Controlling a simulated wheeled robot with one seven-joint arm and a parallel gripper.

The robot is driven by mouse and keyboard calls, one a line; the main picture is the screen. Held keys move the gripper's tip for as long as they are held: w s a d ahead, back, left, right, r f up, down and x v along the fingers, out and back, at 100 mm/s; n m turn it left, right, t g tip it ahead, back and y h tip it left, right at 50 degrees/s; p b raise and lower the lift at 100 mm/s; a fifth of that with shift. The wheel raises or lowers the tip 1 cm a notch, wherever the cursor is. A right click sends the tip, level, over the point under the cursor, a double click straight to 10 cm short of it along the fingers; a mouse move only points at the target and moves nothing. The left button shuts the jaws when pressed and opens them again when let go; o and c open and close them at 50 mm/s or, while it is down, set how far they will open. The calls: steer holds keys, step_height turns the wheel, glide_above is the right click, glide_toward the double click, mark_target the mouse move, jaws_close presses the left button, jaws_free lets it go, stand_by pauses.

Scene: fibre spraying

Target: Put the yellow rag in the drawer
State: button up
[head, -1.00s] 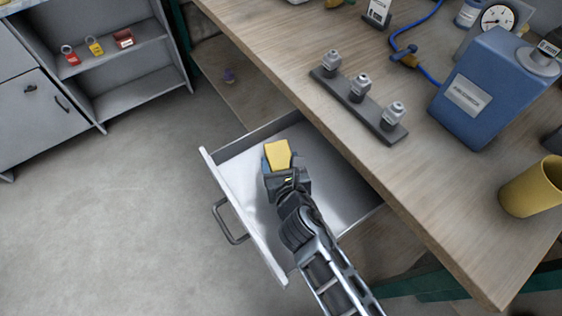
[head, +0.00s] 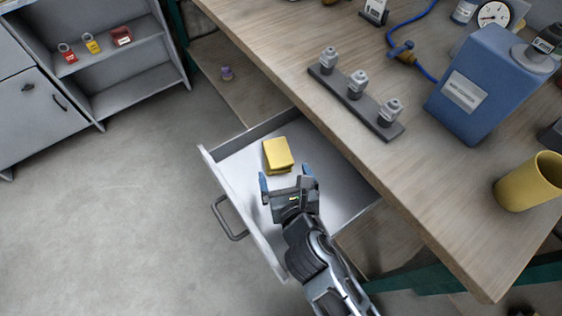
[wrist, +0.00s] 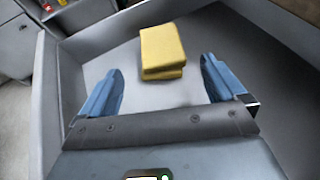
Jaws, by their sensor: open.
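The yellow rag (head: 278,155), a folded block, lies inside the open drawer (head: 236,176), towards its back left part in the head view. In the wrist view the rag (wrist: 162,50) sits just beyond the fingertips, between their lines and apart from them. My gripper (head: 286,181) is open and empty over the drawer, its two blue fingers spread to either side. The fingers also show in the wrist view (wrist: 160,85). The drawer is pulled out from under the workbench, with its handle (head: 228,218) facing left.
The workbench top (head: 300,55) overhangs the drawer's right side. On it stand a rack with three grey fittings (head: 357,93), a blue canister (head: 475,90) and a yellow cup (head: 528,182). A grey shelf with padlocks (head: 110,60) stands at the upper left. The floor to the left is clear.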

steer(key=v, duration=0.5)
steer(key=shift+r, duration=0.1)
steer(key=shift+s, duration=0.1)
